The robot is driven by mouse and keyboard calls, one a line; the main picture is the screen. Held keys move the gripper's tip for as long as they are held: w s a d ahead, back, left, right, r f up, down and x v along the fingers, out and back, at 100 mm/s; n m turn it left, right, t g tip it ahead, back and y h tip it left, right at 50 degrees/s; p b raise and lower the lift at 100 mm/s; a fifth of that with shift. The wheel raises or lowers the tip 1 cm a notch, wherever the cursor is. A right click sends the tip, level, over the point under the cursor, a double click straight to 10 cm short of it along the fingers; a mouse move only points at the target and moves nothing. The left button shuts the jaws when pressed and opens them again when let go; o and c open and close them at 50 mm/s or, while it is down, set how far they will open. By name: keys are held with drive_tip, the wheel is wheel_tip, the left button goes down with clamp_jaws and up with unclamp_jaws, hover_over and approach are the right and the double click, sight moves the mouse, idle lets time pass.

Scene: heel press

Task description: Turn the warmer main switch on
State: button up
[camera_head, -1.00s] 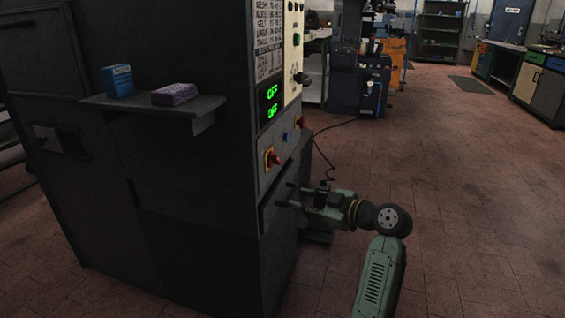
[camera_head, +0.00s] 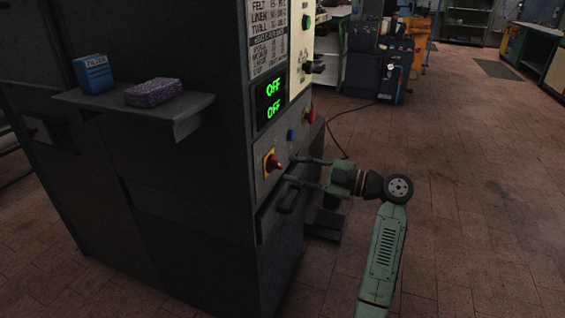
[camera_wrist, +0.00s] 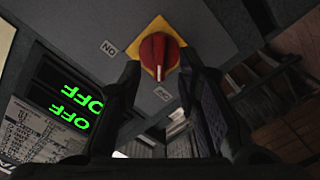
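A red rotary switch (camera_head: 271,162) on a yellow plate sits low on the front panel of the dark machine. In the wrist view the red switch (camera_wrist: 158,52) is large, and its white mark points at the OFF label (camera_wrist: 162,94); the ON label (camera_wrist: 109,48) is to its left, upside down. I cannot read a name for this switch. My gripper (camera_head: 294,170) is open, with its fingers pointing at the panel close to the switch. In the wrist view the fingers appear on either side below the switch, with nothing held. Contact cannot be told.
The green display (camera_head: 273,98) above reads OFF twice. A blue button (camera_head: 291,135) and another red switch (camera_head: 309,116) are farther along the panel. A drawer-like handle (camera_head: 287,201) is below. A shelf (camera_head: 190,110) holds a blue box (camera_head: 93,74) and a purple sponge-like block (camera_head: 153,91). Floor on the right is clear.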

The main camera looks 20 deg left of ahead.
sight(281, 166)
drive_tip(key=shift+w+a+p, duration=0.15)
drive_tip(key=shift+a+p, duration=0.15)
drive_tip(key=shift+a, duration=1.85)
drive_tip(key=shift+c, duration=0.2)
clamp_jaws()
